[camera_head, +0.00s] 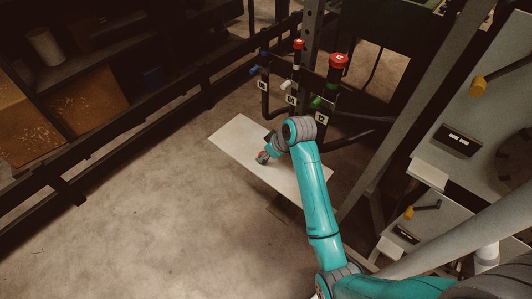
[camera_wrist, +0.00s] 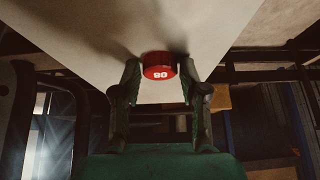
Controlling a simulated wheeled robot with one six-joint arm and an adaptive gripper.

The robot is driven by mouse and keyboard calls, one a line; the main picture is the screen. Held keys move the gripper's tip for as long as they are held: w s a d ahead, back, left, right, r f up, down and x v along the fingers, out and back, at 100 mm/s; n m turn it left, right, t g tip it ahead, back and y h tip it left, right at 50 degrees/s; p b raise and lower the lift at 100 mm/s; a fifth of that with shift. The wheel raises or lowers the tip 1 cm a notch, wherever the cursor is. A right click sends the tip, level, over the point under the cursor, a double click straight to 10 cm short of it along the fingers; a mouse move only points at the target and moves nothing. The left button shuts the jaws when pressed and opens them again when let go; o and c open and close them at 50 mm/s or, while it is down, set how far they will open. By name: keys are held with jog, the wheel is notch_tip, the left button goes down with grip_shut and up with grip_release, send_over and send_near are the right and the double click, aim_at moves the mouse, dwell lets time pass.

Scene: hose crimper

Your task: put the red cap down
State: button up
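The red cap (camera_wrist: 159,66) shows in the wrist view with white figures on its face. It sits between the two fingertips of my gripper (camera_wrist: 160,72), which look closed on its sides. Behind it is the pale board (camera_wrist: 225,25). In the head view my gripper (camera_head: 264,157) is over the pale board (camera_head: 234,134), near its middle. The cap is barely visible there. I cannot tell whether the cap touches the board.
Behind the board stand dark hoses with number tags and red-topped fittings (camera_head: 338,62). A grey machine with yellow-handled levers (camera_head: 477,86) is on the right. Dark shelving with boxes (camera_head: 83,100) is on the left. The board's left part is clear.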

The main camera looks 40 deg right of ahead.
jog(key=shift+o, duration=0.6)
jog(key=shift+r, duration=0.2)
jog(key=v, duration=1.2)
jog(key=shift+r, duration=0.45)
